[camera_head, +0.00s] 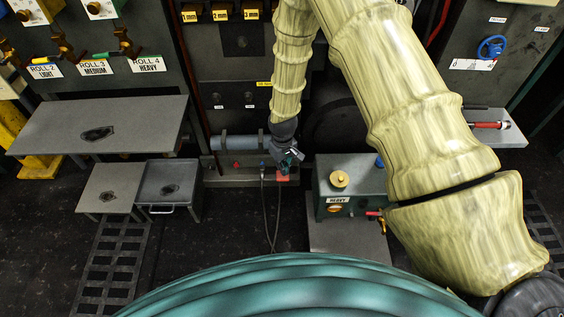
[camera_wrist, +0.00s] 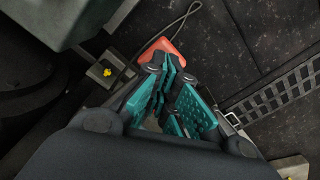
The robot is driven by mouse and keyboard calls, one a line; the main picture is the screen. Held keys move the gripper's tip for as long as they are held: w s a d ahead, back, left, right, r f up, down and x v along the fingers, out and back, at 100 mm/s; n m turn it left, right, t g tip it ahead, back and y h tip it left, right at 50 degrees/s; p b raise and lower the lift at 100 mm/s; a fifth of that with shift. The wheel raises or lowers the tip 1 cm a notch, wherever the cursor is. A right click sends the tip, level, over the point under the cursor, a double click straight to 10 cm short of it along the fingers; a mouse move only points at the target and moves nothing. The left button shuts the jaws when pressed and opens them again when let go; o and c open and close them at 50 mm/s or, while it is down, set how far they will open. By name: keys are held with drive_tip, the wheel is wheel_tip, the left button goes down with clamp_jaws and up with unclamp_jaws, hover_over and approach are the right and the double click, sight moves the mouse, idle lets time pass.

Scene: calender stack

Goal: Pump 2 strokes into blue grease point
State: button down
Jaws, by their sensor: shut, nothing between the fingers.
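My gripper (camera_head: 288,160) is shut and empty, pointing down beside the right end of a grey-blue horizontal cylinder (camera_head: 238,142) on a low dark base. A red block (camera_head: 282,177) lies just under its fingertips. In the wrist view the shut teal fingers (camera_wrist: 166,66) overlap the red block (camera_wrist: 160,47); I cannot tell whether they touch. A small blue fitting (camera_head: 262,164) stands on the base left of my gripper, with dark hoses (camera_head: 270,215) running down from there. A small red fitting (camera_head: 236,164) is further left.
A yellow fitting (camera_wrist: 107,72) on a plate shows in the wrist view. Grey tables (camera_head: 140,118) stand at left. A blue handwheel (camera_head: 491,47) is at upper right.

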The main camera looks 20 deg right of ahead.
drive_tip(key=shift+r+p, duration=1.85)
drive_tip(key=shift+r, duration=0.75)
drive_tip(key=s+d+m+p, duration=0.1)
drive_tip(key=s+p, duration=0.1)
drive_tip(key=s, duration=1.6)
drive_tip(key=s+d+f+m+p, duration=0.1)
drive_tip(key=s+d+m+p, duration=0.1)
drive_tip(key=s, duration=1.6)
drive_tip(key=shift+s+p, duration=0.2)
drive_tip(key=shift+p, duration=0.1)
drive_tip(key=shift+f, duration=0.1)
